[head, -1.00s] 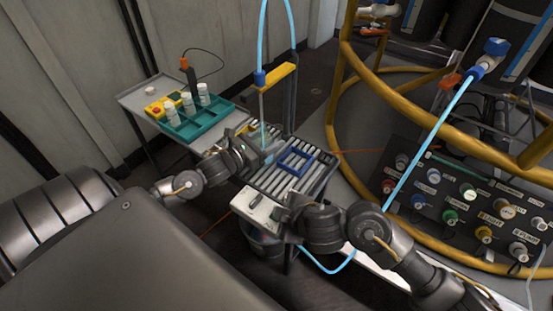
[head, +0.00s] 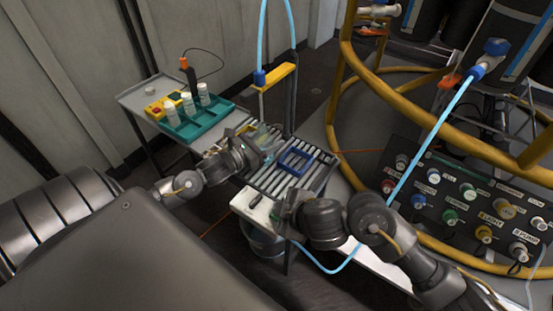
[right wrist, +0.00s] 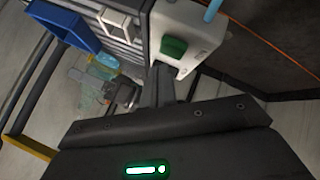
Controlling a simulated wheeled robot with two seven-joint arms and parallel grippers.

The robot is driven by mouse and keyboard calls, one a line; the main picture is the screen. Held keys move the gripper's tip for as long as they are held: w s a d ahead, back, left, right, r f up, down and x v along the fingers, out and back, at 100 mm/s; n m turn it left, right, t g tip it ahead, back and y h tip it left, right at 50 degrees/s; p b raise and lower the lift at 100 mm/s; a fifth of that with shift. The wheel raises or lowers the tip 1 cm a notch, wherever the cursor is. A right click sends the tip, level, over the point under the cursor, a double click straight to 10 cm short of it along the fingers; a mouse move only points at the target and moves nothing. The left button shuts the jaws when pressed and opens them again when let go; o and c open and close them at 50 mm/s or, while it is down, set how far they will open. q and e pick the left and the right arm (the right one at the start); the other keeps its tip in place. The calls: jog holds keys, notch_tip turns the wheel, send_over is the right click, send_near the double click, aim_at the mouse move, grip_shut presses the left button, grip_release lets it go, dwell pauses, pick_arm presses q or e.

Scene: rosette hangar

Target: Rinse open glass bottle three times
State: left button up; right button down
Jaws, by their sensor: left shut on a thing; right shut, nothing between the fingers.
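My left gripper (head: 256,150) is shut on the clear glass bottle (head: 270,139), which it holds tilted above the slatted rack, beside the rinse spout (head: 262,104). My gripper hides part of the bottle; its opening is too small to make out. The bottle also shows as pale green glass in the right wrist view (right wrist: 101,66). My right gripper (head: 277,213) is shut and empty at the white control box (head: 250,208). In the right wrist view its fingers (right wrist: 162,82) are close to the green button (right wrist: 173,47); I cannot tell whether they touch.
A blue square frame (head: 296,161) lies on the slatted rack (head: 318,176). A teal tray (head: 205,124) with several white bottles stands on the side table at left. A bucket (head: 262,243) is under the rack. A yellow-railed machine with a valve panel (head: 470,200) fills the right.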

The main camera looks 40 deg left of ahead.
jog(key=shift+r, duration=2.4)
jog(key=shift+r, duration=3)
